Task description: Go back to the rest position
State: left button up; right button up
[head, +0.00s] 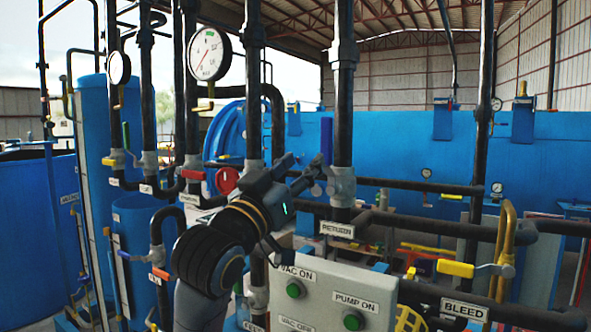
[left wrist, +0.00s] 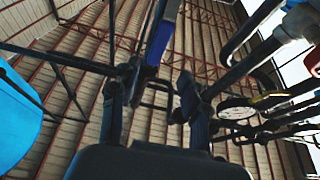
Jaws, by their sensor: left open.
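My left arm comes up from the bottom of the head view, and my left gripper (head: 303,172) is in front of the dark vertical pipes. Its fingers are apart, with nothing seen between them. In the left wrist view the two fingers of my left gripper (left wrist: 160,90) also stand apart, with the roof behind them. A dark pipe (head: 343,100) with a grey fitting is close to the fingertips in the picture; I cannot tell whether they touch. My right gripper is in neither view.
A control box (head: 335,295) with green VAC ON and PUMP ON buttons sits below the gripper. A pressure gauge (head: 209,54), a red round part (head: 227,181) and a yellow-handled BLEED valve (head: 455,268) are on the surrounding pipes. A large blue vessel (head: 430,150) stands behind.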

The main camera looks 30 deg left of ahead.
pick_arm(q)
jog(key=shift+s+f, duration=0.2)
jog(key=shift+s, duration=0.3)
